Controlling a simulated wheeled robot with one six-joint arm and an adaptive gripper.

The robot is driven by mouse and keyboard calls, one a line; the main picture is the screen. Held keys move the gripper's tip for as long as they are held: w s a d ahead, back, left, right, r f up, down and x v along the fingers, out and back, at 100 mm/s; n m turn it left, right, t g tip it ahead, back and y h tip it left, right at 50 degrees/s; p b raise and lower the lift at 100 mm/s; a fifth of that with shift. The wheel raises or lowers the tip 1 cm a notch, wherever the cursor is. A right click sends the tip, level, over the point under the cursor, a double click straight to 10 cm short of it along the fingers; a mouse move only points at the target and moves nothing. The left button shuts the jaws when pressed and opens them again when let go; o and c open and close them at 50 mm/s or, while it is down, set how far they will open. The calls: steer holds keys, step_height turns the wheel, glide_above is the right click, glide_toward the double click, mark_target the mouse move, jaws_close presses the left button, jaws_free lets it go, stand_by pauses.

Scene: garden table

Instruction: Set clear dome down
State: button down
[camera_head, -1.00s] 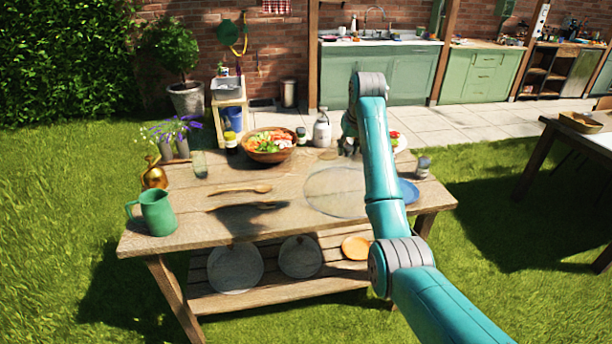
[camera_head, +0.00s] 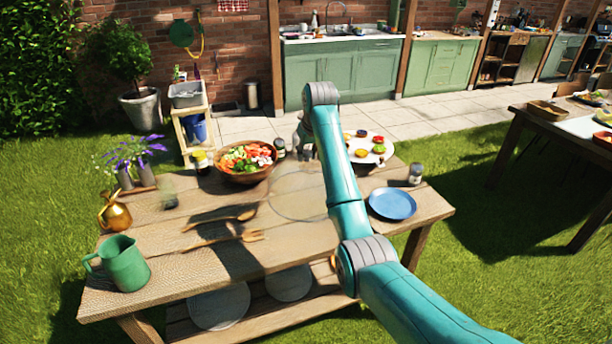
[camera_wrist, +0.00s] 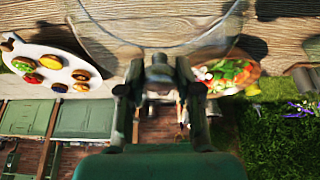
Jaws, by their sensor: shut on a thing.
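The clear dome (camera_head: 292,205) is a see-through cover over the middle of the wooden table (camera_head: 230,262), between the salad bowl and the blue plate in the head view. My gripper (camera_wrist: 158,75) is shut on the dome's top knob in the wrist view. The dome (camera_wrist: 120,38) spreads out beyond the fingers there, with wood grain showing through it. In the head view my arm hides most of the gripper. I cannot tell whether the dome's rim touches the table.
A salad bowl (camera_head: 240,175) is left of the dome. A white plate with small burgers (camera_head: 392,150) and a blue plate (camera_head: 392,203) are on its right.

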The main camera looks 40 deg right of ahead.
mark_target(308, 164)
steer(key=shift+f, duration=2.95)
steer(key=c, duration=0.8)
jaws_free()
steer(key=shift+f, duration=0.15)
steer(key=v, duration=1.2)
steer(key=shift+s, duration=0.1)
